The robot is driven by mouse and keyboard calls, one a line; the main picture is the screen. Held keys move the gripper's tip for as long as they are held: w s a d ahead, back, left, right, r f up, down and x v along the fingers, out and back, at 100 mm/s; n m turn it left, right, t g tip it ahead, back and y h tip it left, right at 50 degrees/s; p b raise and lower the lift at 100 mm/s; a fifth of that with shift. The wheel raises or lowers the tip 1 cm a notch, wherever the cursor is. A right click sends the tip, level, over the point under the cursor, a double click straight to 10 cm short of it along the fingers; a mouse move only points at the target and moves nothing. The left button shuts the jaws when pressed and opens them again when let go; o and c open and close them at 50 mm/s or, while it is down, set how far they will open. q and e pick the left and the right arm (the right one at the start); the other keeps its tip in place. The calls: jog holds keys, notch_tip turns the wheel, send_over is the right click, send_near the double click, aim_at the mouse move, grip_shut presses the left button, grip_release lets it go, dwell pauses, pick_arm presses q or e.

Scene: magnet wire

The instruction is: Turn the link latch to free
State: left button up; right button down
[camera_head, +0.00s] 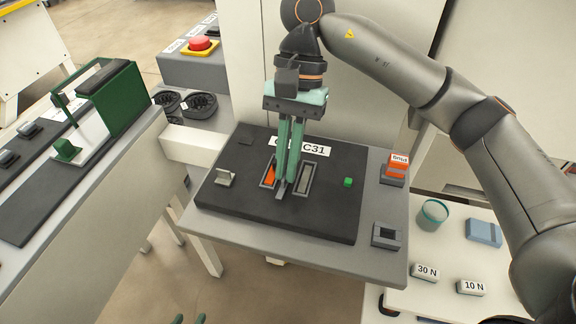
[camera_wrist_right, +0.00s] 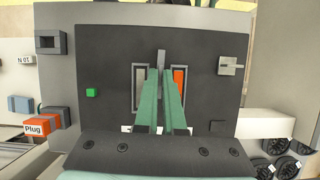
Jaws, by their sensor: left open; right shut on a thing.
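The link latch (camera_head: 279,194) is a small grey bar on the black panel (camera_head: 325,222), between two slots; in the wrist view it (camera_wrist_right: 161,60) points straight away from my fingers. The left slot in the head view shows an orange fill (camera_head: 269,175), the right slot (camera_head: 307,177) a grey one. My right gripper (camera_head: 288,183) reaches down from above, its green fingers close together on the latch; it also shows in the wrist view (camera_wrist_right: 160,130). The fingers hide part of the latch. My left gripper (camera_head: 189,319) shows only its fingertips at the bottom edge, apart and empty.
On the panel are a grey bracket (camera_head: 226,178) and a green block (camera_head: 348,182). An orange plug block (camera_head: 396,168) and a grey socket (camera_head: 387,235) stand to the right. A red button (camera_head: 200,44) is at the back left. Weight blocks (camera_head: 426,272) lie on the right-hand table.

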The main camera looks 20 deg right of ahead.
jog(key=shift+n, duration=0.4)
jog(key=c, duration=1)
grip_release()
jog(key=p+v, duration=0.1)
jog(key=v, duration=0.6)
jog(key=shift+w+a+r, duration=0.1)
jog(key=shift+w+r, duration=0.05)
jog(key=shift+r, duration=0.1)
